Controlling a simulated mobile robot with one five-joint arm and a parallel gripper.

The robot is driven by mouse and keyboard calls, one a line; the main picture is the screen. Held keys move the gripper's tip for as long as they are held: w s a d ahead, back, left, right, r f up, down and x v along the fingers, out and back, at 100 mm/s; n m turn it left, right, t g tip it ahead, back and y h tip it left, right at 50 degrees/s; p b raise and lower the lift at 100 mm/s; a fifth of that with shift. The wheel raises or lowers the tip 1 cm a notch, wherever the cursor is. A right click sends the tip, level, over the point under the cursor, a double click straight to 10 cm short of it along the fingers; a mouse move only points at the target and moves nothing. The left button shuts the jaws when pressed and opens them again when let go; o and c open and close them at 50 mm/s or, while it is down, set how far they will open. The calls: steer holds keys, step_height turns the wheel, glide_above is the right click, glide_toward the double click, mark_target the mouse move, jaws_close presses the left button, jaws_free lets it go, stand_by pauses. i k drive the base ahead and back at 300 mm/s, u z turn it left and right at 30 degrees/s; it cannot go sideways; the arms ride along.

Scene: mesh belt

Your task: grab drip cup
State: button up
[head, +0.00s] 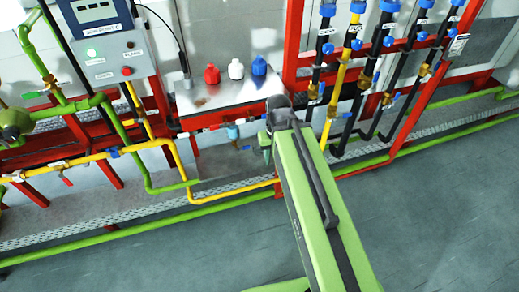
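A small blue cup-like piece (233,132) sits just below the front of the metal shelf, under a red-and-white pipe. It may be the drip cup, but it is too small to be sure. My green arm reaches up from the bottom right. My gripper (265,147) is at its far end, close to the right of the blue piece and in front of the shelf. The arm largely hides the gripper, so its fingers and any contact cannot be made out.
Red, white and blue bottles (236,70) stand on the metal shelf (212,95). A control box (106,45) and green and yellow pipes are at left. Several vertical pipes with valves (375,70) stand at right. The grey floor (130,255) in front is clear.

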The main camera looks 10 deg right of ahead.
mark_target(256, 151)
steer(key=z, duration=0.05)
steer(key=k, duration=1.25)
steer(key=u, duration=0.35)
steer(key=i, duration=0.45)
steer(key=u, duration=0.85)
steer(key=i, duration=1.5)
steer(key=z, duration=0.25)
